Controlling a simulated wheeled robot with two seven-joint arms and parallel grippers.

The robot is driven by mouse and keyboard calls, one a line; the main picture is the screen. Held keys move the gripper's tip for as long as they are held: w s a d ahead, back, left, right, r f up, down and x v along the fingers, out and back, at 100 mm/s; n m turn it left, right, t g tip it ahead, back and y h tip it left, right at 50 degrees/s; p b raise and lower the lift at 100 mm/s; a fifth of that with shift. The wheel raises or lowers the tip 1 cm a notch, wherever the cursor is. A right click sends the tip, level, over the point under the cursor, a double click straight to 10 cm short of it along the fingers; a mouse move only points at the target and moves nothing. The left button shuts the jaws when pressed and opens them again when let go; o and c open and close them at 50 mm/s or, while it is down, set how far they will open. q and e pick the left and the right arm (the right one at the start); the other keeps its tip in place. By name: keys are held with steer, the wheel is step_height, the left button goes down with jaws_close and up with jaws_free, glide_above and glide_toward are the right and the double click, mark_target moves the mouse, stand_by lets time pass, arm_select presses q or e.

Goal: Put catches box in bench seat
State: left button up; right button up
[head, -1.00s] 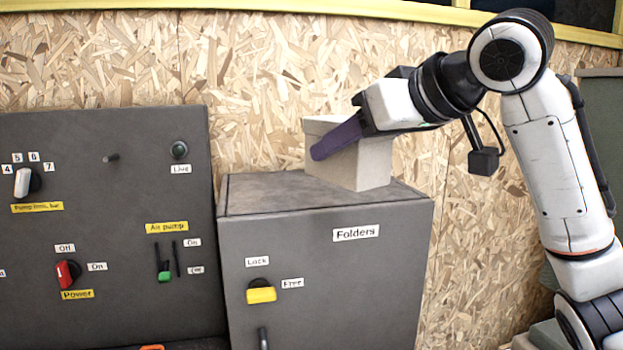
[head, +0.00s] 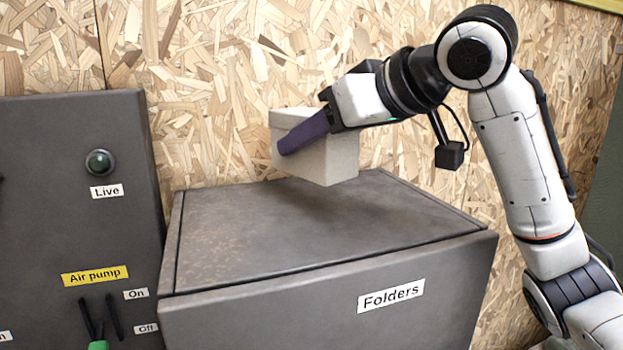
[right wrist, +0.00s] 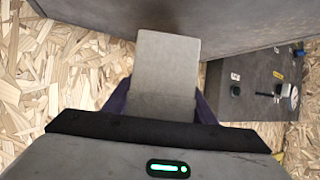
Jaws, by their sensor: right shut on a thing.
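A pale grey box (head: 330,160), which I take to be the catches box, is held by my right gripper (head: 303,135). One purple finger lies along its near side in the head view. In the right wrist view the box (right wrist: 167,65) sits between the two purple fingers of my right gripper (right wrist: 160,105). In the head view the box appears over the back of the grey Folders cabinet top; I cannot tell whether it touches. No label shows on the box. The bench seat is not recognisable in these views. My left gripper is not in view.
The grey Folders cabinet (head: 310,230) has a bare, flat top. A grey control panel (head: 75,190) with an Air pump switch and a Live lamp stands to its left. A chipboard wall (head: 220,60) runs close behind.

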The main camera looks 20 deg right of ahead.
mark_target(315, 174)
steer(key=shift+f, duration=2.75)
steer(key=o, duration=0.9)
steer(key=shift+f, duration=0.15)
steer(key=shift+c, duration=0.2)
steer(key=o, duration=0.4)
